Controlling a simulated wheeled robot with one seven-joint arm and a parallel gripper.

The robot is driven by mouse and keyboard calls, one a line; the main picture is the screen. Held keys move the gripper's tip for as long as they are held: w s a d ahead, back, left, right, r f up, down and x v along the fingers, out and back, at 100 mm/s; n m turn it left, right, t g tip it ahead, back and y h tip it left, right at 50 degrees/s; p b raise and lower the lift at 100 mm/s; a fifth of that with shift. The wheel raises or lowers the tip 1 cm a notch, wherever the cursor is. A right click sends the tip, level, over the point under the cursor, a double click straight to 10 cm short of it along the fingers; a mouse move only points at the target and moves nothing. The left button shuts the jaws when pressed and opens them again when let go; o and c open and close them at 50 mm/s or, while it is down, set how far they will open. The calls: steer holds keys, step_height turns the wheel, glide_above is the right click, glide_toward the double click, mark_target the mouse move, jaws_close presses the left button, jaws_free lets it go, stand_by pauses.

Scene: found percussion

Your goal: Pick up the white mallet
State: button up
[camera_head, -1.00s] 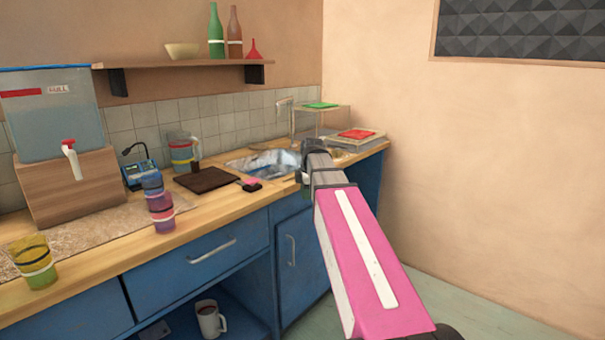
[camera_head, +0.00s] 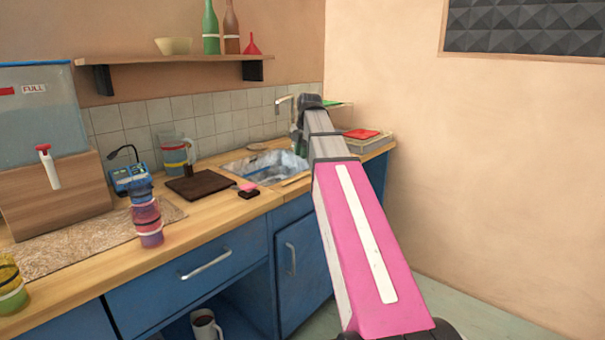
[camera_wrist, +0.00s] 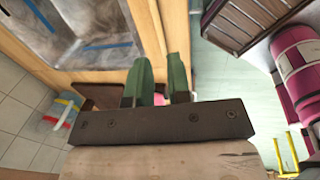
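I cannot make out a white mallet in either view. My gripper (camera_wrist: 160,82) shows in the wrist view with two green fingers. They stand apart with a narrow gap, and I see nothing held between them. It is over the counter's front edge, beside the sink.
The wooden counter (camera_head: 95,290) holds a metal sink (camera_head: 265,168), a dark board (camera_head: 200,183), a banded jug (camera_head: 174,155), stacked cups (camera_head: 147,218) and a water tank (camera_head: 38,115). A red item (camera_head: 362,134) lies right of the sink. Open floor lies right.

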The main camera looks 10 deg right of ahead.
mark_target(298, 178)
steer(key=shift+w+a+f, duration=0.2)
steer(key=shift+w+f, duration=0.2)
steer(key=shift+f, duration=1.3)
steer(key=shift+w+a+f, duration=0.15)
steer(key=shift+w+f, duration=0.2)
steer(key=shift+f, duration=1.3)
steer(key=shift+w+a+f, duration=0.2)
steer(key=shift+w+f, duration=0.2)
steer(key=shift+f, duration=1.3)
steer(key=shift+c, duration=0.3)
jaws_close()
